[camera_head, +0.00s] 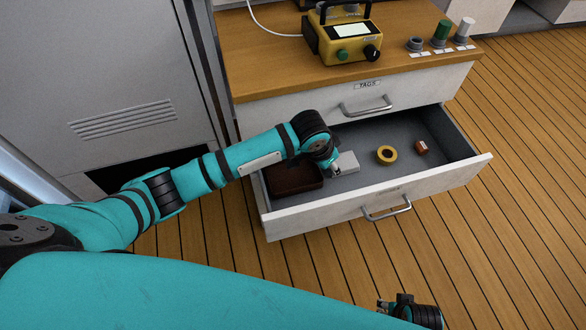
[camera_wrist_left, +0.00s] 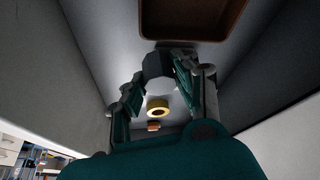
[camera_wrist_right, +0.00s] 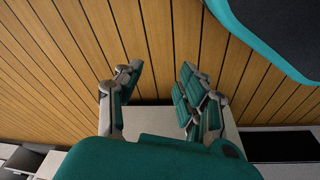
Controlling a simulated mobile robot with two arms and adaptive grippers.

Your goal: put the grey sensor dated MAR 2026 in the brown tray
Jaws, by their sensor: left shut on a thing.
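My left gripper (camera_head: 334,172) is low inside the open drawer, just right of the brown tray (camera_head: 295,180). The left wrist view shows its fingers (camera_wrist_left: 158,80) shut on a grey piece, which looks like the grey sensor (camera_wrist_left: 158,64); no date on it is readable. The brown tray (camera_wrist_left: 190,38) is at the top of that view, apart from the fingers. In the head view the held piece is mostly hidden by the gripper. My right gripper (camera_wrist_right: 158,85) is open and empty over the wooden floor; it is at the bottom edge of the head view (camera_head: 410,308).
A yellow ring (camera_head: 386,155) and a small red-brown box (camera_head: 422,147) lie further right in the drawer (camera_head: 340,206). On the counter stand a yellow device (camera_head: 345,45) and labelled green (camera_head: 441,33) and white (camera_head: 464,30) cylinders.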

